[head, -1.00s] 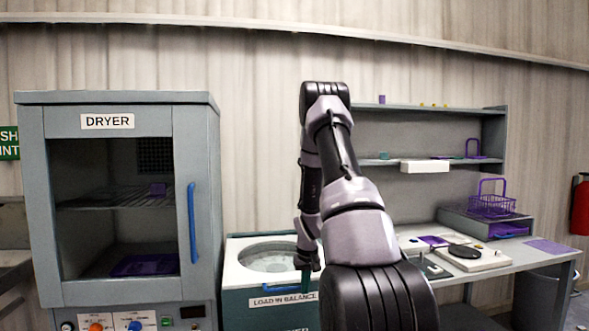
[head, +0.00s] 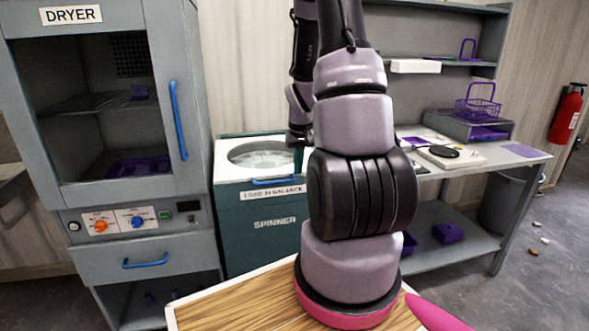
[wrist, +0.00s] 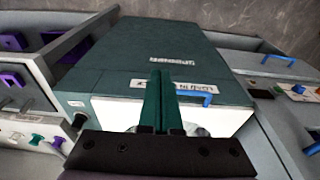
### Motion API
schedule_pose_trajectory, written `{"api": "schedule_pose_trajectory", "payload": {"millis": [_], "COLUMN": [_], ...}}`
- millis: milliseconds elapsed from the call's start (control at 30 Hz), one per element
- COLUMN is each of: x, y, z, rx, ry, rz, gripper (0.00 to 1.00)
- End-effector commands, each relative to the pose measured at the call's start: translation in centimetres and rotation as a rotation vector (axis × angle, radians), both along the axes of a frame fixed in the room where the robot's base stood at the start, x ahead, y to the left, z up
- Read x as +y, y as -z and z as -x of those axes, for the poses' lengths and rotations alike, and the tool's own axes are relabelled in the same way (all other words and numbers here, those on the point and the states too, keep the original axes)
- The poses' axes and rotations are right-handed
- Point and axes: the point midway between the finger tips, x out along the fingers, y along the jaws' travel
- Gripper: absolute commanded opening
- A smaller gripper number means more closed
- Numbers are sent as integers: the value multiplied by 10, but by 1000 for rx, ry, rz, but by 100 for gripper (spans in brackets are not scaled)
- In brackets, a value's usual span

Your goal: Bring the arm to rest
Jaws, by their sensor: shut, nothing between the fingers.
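My arm rises from its base in the head view and folds at the elbow, with the forearm hanging down behind the upper arm. In the wrist view my gripper (wrist: 163,88) shows two green fingers lying close together with nothing between them. The gripper is shut. It hangs over or near the teal spinner (head: 262,230), whose white top and label show behind the fingers in the wrist view (wrist: 160,60). In the head view the fingers are mostly hidden behind my arm, so any gap to the spinner is hard to tell.
A grey dryer (head: 97,180) with a closed glass door stands left of the spinner. On the right is a workbench (head: 520,163) with a purple wire basket (head: 478,108) and a shelf above. A fire extinguisher (head: 567,115) hangs at the far right.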

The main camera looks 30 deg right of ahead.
Motion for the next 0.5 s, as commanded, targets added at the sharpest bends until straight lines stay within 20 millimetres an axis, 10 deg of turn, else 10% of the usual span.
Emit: {"api": "schedule_pose_trajectory", "payload": {"millis": [333, 500], "x": [5, 30], "y": [-14, -69], "z": [4, 4], "rx": [-11, -76], "ry": [2, 14], "rz": [1, -4], "gripper": [0, 0]}}
